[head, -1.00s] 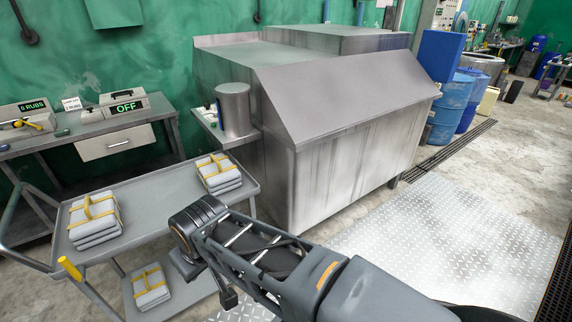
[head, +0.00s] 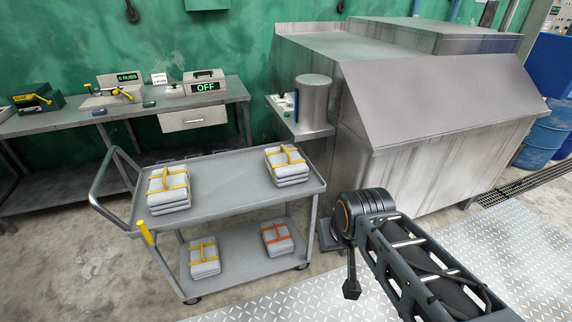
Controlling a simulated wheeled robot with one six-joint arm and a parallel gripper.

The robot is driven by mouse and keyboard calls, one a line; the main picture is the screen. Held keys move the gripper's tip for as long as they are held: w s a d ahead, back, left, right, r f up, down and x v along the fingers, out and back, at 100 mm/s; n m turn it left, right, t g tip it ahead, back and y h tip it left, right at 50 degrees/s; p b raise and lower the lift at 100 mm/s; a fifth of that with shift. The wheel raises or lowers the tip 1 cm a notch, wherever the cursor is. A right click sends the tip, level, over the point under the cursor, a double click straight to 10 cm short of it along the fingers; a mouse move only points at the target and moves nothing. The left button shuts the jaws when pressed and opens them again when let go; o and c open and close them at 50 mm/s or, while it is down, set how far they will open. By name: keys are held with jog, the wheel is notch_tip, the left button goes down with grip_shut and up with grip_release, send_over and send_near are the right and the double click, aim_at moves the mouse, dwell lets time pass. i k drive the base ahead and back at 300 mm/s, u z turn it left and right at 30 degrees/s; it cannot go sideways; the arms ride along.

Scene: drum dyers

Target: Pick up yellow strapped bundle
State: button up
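Three grey folded bundles with yellow straps are on a grey two-shelf cart (head: 225,206). One yellow strapped bundle (head: 168,190) is at the left of the top shelf. Another yellow strapped bundle (head: 287,166) is at its right end. A third yellow strapped bundle (head: 204,258) lies on the lower shelf at left. Beside it lies a bundle with an orange strap (head: 277,238). My arm reaches in from the lower right, to the right of the cart and apart from the bundles. My gripper's fingers cannot be made out.
A large steel machine (head: 430,100) stands behind my arm, with a steel cylinder (head: 313,98) on its side shelf. A workbench (head: 125,113) lines the green wall. Metal tread plate (head: 500,255) covers open floor at right.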

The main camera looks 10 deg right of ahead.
aim_at(286, 166)
jog(key=u, duration=0.55)
jog(key=i, duration=1.45)
jog(key=u, duration=0.35)
